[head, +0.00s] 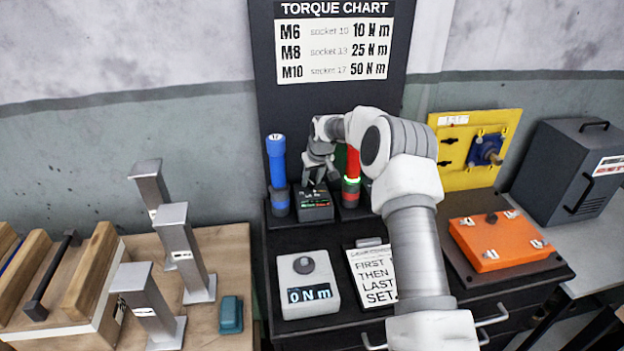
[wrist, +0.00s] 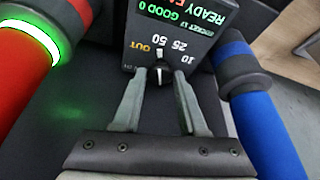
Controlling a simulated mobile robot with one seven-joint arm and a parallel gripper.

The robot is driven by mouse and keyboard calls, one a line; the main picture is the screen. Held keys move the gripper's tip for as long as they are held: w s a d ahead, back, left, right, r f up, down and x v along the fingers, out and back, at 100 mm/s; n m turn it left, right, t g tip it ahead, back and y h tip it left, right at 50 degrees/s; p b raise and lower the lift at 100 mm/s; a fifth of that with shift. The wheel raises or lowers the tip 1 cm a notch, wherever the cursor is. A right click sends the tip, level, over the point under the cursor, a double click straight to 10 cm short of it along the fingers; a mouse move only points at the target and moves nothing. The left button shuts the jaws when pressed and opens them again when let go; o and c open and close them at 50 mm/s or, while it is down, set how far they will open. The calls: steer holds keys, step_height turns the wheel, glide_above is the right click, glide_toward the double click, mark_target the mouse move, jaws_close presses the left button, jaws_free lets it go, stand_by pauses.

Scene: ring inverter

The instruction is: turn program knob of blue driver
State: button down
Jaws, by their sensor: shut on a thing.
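The blue driver (head: 277,163) stands upright on the black bench, left of a dark control box (head: 316,208) with a lit display. In the wrist view the blue driver (wrist: 268,130) is at right and the box (wrist: 202,80) is at top, upside down. Its face reads "READY", "GOOD 0" and "SOCKET 17", with 10, 25, 50 and OUT marks around the small program knob (wrist: 159,76). My gripper (wrist: 160,74) is shut on this knob, a fingertip on each side.
A red driver (head: 353,163) with a green glowing ring stands close to my gripper's right. A torque tester (head: 308,285) reading "0 N m" and a "FIRST THEN LAST SET" card (head: 372,277) lie in front. The wall chart (head: 333,50) lists M6, M8 and M10 torques.

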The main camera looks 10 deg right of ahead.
steer(key=shift+c, duration=2.2)
jaws_free()
steer(key=v, duration=1.7)
steer(key=shift+r, duration=0.25)
steer(key=shift+s, duration=0.1)
